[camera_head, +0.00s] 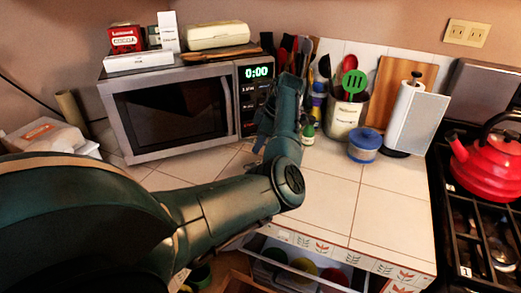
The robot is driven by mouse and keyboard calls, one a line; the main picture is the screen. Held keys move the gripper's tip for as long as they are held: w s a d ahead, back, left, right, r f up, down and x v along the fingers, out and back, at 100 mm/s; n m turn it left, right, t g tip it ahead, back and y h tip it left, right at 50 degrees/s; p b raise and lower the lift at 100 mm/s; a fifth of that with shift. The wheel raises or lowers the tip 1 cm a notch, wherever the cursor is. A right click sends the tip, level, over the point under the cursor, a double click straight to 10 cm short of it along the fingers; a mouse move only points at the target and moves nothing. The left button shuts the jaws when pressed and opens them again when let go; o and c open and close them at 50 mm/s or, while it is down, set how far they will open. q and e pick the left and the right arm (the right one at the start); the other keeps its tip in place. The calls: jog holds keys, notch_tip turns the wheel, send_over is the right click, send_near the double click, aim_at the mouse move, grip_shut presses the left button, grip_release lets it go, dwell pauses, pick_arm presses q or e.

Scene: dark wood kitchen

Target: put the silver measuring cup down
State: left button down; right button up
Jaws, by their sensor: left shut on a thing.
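My left arm comes in from the left, bends over the tiled counter (325,200) and reaches back to the right side of the microwave. My left gripper (266,122) is at the far end of this arm, in front of the microwave's control panel, mostly hidden by my own arm links. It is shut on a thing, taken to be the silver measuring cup. I cannot make out the cup itself; the hand and arm cover that spot. My right gripper is not in view.
The microwave (172,112) stands left of the hand. A red kettle (487,168) is on the stove. The front counter is clear above an open drawer (300,268).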

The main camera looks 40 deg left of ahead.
pick_arm(q)
notch_tip(320, 180, down, 3)
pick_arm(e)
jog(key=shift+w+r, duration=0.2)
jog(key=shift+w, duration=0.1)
pick_arm(q)
jog(key=shift+f, duration=0.65)
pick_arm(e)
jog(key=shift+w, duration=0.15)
pick_arm(q)
jog(key=c, duration=1.6)
grip_release()
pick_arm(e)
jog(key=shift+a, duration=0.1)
pick_arm(q)
jog(key=shift+r, duration=0.1)
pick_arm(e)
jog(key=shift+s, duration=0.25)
